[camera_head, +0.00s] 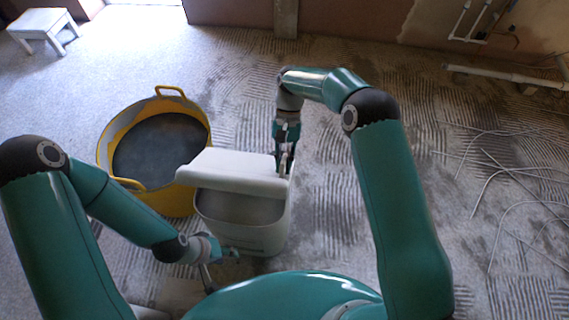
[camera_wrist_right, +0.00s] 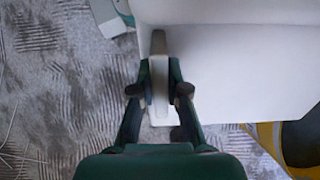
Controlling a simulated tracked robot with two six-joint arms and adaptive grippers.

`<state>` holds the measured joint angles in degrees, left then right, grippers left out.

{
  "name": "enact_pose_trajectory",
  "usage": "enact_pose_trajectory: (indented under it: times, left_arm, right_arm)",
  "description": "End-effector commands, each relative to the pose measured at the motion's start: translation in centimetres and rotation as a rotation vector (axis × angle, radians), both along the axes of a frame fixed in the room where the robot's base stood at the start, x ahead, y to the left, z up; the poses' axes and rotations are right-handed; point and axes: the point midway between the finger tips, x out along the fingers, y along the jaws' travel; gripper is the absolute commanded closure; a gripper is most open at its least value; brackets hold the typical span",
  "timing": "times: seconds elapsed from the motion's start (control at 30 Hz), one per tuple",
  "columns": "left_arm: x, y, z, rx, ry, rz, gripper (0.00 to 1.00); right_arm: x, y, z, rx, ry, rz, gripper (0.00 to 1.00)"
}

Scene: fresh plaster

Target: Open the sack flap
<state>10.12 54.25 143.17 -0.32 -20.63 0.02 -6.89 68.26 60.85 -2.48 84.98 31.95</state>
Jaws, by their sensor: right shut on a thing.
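The sack (camera_head: 243,239) is a pale, box-shaped container standing on the floor in the middle of the head view. Its white flap (camera_head: 230,168) lies across the rear part of the top, and a grey surface shows in front of it. My right gripper (camera_head: 283,168) is at the flap's right end. In the right wrist view, its fingers (camera_wrist_right: 160,95) are shut on a narrow white tab (camera_wrist_right: 158,75) beside the broad white flap (camera_wrist_right: 240,60). My left gripper (camera_head: 220,264) is low by the sack's front left, its fingers apart and empty.
A yellow tub (camera_head: 107,150) with dark grey contents stands close to the sack's left; it also shows in the right wrist view (camera_wrist_right: 268,138). A white stool (camera_head: 43,24) is at the far left. Thin cables (camera_head: 500,170) lie on the ridged floor at right.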

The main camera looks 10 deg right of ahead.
Motion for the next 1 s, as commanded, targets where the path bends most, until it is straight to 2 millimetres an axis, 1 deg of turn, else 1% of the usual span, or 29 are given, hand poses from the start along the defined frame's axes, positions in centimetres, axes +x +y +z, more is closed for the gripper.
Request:
enact_pose_trajectory:
  times: [0.03, 0.37, 0.4, 0.53, 0.57, 0.87, 1.0]
  left_arm:
    - [0.00, 0.00, 0.03, 0.000, 0.000, 0.000, 0.60]
    - [0.00, 0.00, 0.00, 0.000, 0.000, 0.000, 0.60]
    - [0.01, 0.00, 0.00, 0.000, 0.000, 0.000, 0.60]
    - [0.01, 0.01, 0.01, 0.000, 0.000, 0.000, 0.60]
    - [0.01, 0.01, 0.01, 0.000, 0.000, 0.000, 0.60]
    - [0.02, 0.01, 0.07, 0.000, -0.001, 0.000, 0.60]
    - [0.01, 0.00, 0.09, 0.000, 0.000, 0.000, 0.60]
  right_arm:
    - [0.10, -0.23, -0.20, -0.004, 0.000, 0.000, 1.00]
    - [0.13, -0.25, -0.24, -0.004, 0.000, 0.000, 1.00]
    - [0.14, -0.26, -0.25, -0.004, 0.000, -0.001, 0.85]
    - [0.12, -0.20, -0.20, -0.003, 0.001, 0.000, 0.63]
    - [0.11, -0.17, -0.19, -0.003, 0.001, 0.000, 0.60]
    - [0.15, -0.09, -0.01, -0.001, 0.001, 0.000, 0.60]
    - [0.66, -0.22, 0.63, -0.001, -0.001, -0.001, 0.60]
